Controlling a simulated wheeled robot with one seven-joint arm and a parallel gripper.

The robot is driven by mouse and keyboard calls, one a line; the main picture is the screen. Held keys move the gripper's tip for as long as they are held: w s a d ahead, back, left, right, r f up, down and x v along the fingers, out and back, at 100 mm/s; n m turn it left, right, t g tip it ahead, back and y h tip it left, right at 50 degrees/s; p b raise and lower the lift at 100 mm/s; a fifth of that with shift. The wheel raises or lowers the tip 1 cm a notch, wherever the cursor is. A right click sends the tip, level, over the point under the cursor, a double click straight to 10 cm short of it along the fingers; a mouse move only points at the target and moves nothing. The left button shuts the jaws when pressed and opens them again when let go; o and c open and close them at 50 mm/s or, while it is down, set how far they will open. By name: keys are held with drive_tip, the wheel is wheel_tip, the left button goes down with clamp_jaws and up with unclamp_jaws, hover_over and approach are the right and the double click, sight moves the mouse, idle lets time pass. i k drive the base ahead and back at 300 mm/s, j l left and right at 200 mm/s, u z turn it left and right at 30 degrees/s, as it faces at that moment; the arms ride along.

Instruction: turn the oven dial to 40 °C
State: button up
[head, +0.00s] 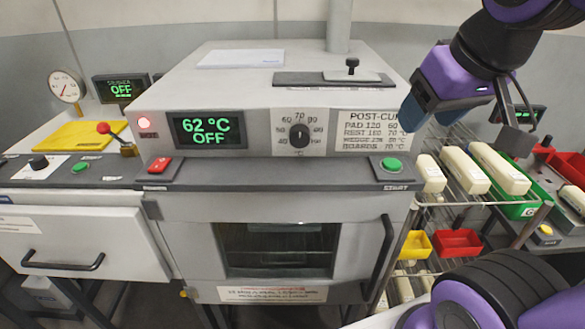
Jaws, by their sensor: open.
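The oven dial (299,135) is a dark round knob on the oven's front panel, with temperature numbers around it and 70 at the top. Its exact pointer direction is too small to read surely. The oven display (208,130) beside it reads 62 °C and OFF in green. My gripper (425,108) is open and empty at the upper right. It hangs to the right of the dial, clear of it, near the right end of the oven panel. My purple wrist partly hides its fingers.
A red switch (160,165) and a green START button (391,165) sit on the ledge below the panel. A black-knobbed lever (352,66) stands on the oven top. A rack with cream blocks (466,170) is at the right. The space before the dial is clear.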

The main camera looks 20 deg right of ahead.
sight(299, 134)
drive_tip(key=k+j, duration=0.2)
drive_tip(key=k, duration=0.2)
drive_tip(key=k+j, duration=0.15)
drive_tip(key=k, duration=0.25)
